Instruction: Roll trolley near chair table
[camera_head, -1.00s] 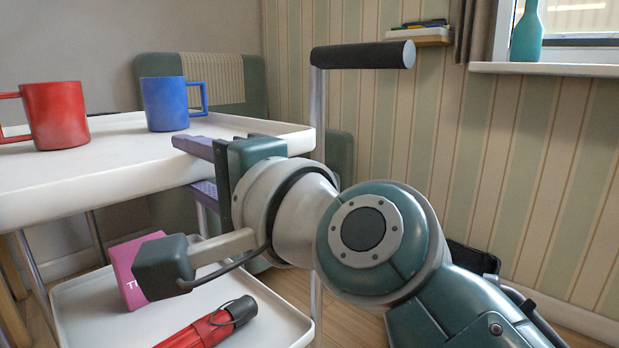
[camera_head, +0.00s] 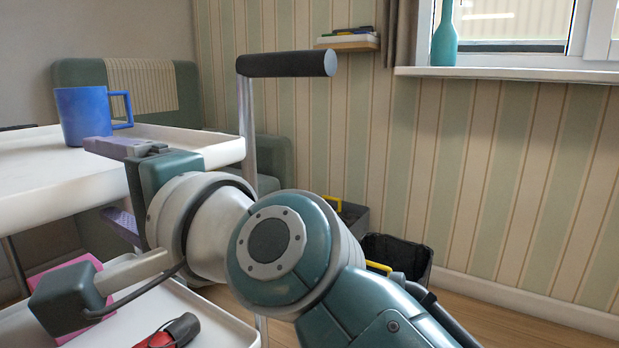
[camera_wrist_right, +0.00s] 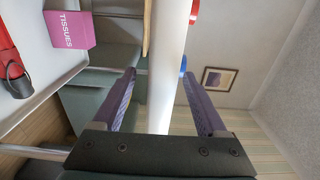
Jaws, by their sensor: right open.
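The trolley has a white upper tray (camera_head: 215,147), a lower tray (camera_head: 222,325) and a black push handle (camera_head: 287,64) on a metal post. My right gripper (camera_head: 97,178) is open at the upper tray, one purple finger above its edge and one below. In the right wrist view the tray's edge (camera_wrist_right: 163,60) runs between the two fingers; contact cannot be told. A blue mug (camera_head: 84,115) stands on the upper tray. A pink tissue box (camera_wrist_right: 69,30) and a red object with a black end (camera_head: 170,333) lie on the lower tray. My left gripper is out of view.
A green padded seat (camera_head: 180,90) stands behind the trolley. A black bin (camera_head: 398,256) and a grey box (camera_head: 352,216) sit by the striped wall. A windowsill (camera_head: 510,74) is at right. Wooden floor shows at lower right.

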